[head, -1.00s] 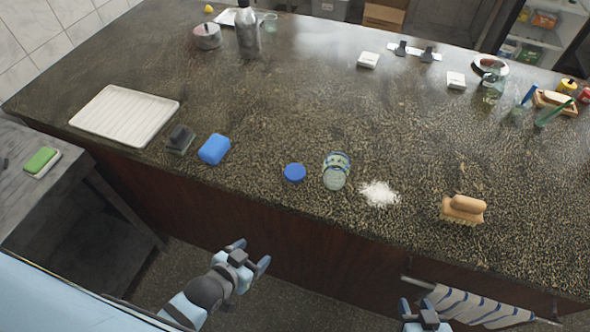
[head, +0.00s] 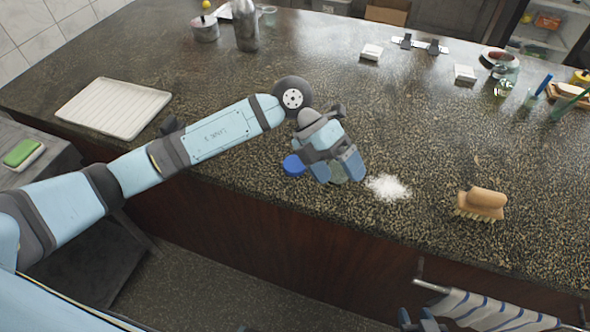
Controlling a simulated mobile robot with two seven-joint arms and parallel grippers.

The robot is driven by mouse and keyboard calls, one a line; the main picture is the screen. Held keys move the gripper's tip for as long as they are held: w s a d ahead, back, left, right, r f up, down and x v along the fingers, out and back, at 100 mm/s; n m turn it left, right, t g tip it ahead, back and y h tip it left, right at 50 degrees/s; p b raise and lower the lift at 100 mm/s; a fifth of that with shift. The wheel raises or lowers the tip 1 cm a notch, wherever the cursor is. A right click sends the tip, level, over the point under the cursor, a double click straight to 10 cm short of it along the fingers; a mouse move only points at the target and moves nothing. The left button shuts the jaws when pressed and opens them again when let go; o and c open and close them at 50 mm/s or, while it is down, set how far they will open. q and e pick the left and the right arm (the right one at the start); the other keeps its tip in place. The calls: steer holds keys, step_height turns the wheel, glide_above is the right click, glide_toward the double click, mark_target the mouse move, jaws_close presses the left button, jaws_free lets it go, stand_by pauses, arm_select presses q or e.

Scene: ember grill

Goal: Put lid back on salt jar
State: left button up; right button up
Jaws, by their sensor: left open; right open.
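The blue lid (head: 293,165) lies flat on the dark speckled counter. The glass salt jar (head: 337,174) is just right of it and mostly hidden behind my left gripper (head: 340,172); only a small greenish part shows. My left gripper reaches down over the jar, fingers open on either side of it, and I cannot tell whether they touch the glass. A pile of white salt (head: 388,187) lies on the counter right of the jar. My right gripper (head: 424,322) is open and empty at the bottom edge, below the counter, partly cut off.
A wooden brush (head: 482,203) lies right of the salt. A white ribbed tray (head: 115,108) lies at the left. A metal bottle (head: 245,27) and a pot (head: 205,29) stand at the back. A striped towel (head: 495,312) hangs at the counter front. My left arm hides the blue sponge.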

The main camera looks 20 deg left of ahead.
arm_select(q)
steer(key=w+a+t+y, duration=0.2)
steer(key=w+a+y, duration=0.3)
steer(key=w+a, duration=0.15)
step_height(320, 180, up, 2)
steer(key=n+t+y+b, duration=0.1)
steer(key=t+y, duration=0.1)
steer(key=y, duration=0.1)
glide_above(296, 162)
steer(key=shift+s+a, duration=0.2)
steer(key=shift+s, duration=0.2)
arm_select(e)
steer(key=shift+f, duration=0.95)
arm_select(q)
step_height(296, 162, down, 8)
steer(key=shift+f, duration=0.25)
arm_select(e)
steer(key=shift+r, duration=0.35)
arm_select(q)
steer(key=f, duration=0.1)
steer(key=f+p, duration=0.1)
steer(key=f, duration=0.2)
steer(key=shift+w+d+f+p, duration=0.1)
steer(key=shift+w+d+p, duration=0.1)
steer(key=shift+w+p, duration=0.15)
steer(key=shift+f, duration=0.55)
arm_select(e)
steer(key=shift+r, duration=0.65)
